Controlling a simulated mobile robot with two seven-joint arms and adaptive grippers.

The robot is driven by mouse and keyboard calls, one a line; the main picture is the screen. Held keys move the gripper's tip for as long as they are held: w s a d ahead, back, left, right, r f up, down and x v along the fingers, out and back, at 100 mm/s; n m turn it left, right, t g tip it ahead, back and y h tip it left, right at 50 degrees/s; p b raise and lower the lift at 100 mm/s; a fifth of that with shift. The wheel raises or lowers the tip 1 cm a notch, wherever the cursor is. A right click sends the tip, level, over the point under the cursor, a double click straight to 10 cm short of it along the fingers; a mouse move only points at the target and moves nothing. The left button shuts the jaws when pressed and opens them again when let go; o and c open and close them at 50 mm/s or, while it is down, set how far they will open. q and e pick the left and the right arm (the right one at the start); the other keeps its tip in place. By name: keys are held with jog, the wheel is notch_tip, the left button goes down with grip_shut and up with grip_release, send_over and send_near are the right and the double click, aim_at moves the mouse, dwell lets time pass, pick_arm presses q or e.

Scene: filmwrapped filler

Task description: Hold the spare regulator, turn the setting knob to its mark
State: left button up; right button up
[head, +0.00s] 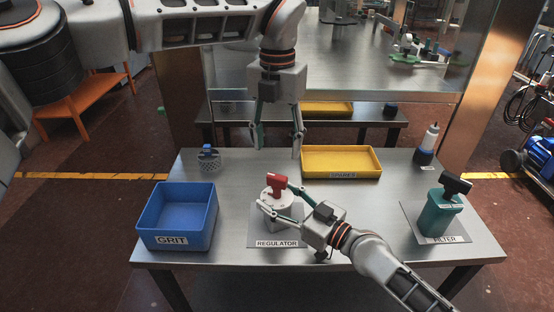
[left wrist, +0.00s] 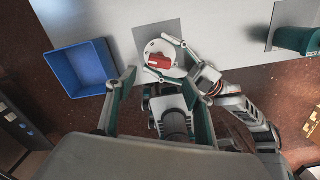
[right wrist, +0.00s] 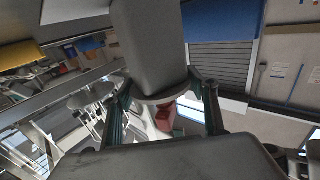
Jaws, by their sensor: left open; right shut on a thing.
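The regulator (head: 280,220) is a white round body standing upright on the grey mat labelled REGULATOR. Its red setting knob (head: 276,181) is on top; the knob also shows in the left wrist view (left wrist: 159,62). My right gripper (head: 275,198) is shut on the regulator body, one finger on each side below the knob. My left gripper (head: 277,142) points down, open and empty, above and behind the knob, apart from it. In the right wrist view, a red part (right wrist: 164,115) shows between the fingers. I cannot make out the setting mark.
A blue GRIT bin (head: 150,241) stands to the left and an empty yellow SPARES tray (head: 341,176) behind. A teal filter (head: 438,216) stands at right, with a bottle (head: 427,147) behind it. A small blue-capped jar (head: 208,161) is at the back left.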

pick_arm(q)
jog(key=shift+r, duration=1.2)
pick_arm(e)
jog(key=o, duration=1.4)
